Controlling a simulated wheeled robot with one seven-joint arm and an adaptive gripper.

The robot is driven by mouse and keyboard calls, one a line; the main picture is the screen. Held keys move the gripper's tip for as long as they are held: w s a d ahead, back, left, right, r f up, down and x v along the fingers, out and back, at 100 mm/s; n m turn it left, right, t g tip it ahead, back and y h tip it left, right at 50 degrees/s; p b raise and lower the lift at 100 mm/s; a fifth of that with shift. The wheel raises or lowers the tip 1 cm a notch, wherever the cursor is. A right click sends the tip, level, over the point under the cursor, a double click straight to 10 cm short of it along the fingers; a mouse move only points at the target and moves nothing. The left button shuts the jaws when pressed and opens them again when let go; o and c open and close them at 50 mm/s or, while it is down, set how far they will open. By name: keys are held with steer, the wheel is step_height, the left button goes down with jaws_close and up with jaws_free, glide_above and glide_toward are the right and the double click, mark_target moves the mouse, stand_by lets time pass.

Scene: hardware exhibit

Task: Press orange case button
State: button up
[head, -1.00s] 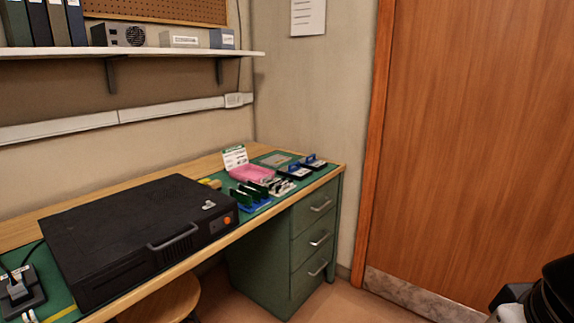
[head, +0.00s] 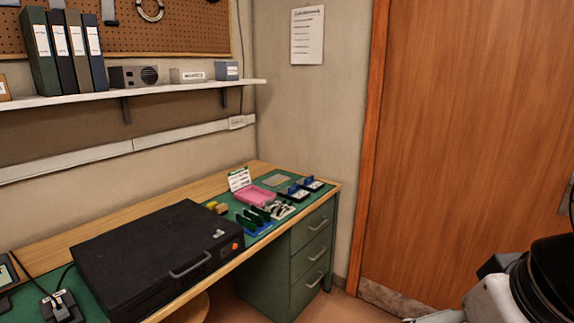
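A flat black case (head: 150,255) lies on the green mat on the workbench, with a handle on its front edge. The small orange button (head: 235,247) is on the front face of the case, near its right corner. Part of my own arm shows at the lower right of the head view, well apart from the case. My gripper itself is not in view.
A pink tray (head: 255,195), several blue and green small parts and a white card (head: 239,180) stand right of the case. A green drawer unit (head: 290,262) is under the bench's right end. A wooden door (head: 470,150) is at right. A shelf (head: 130,101) hangs above.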

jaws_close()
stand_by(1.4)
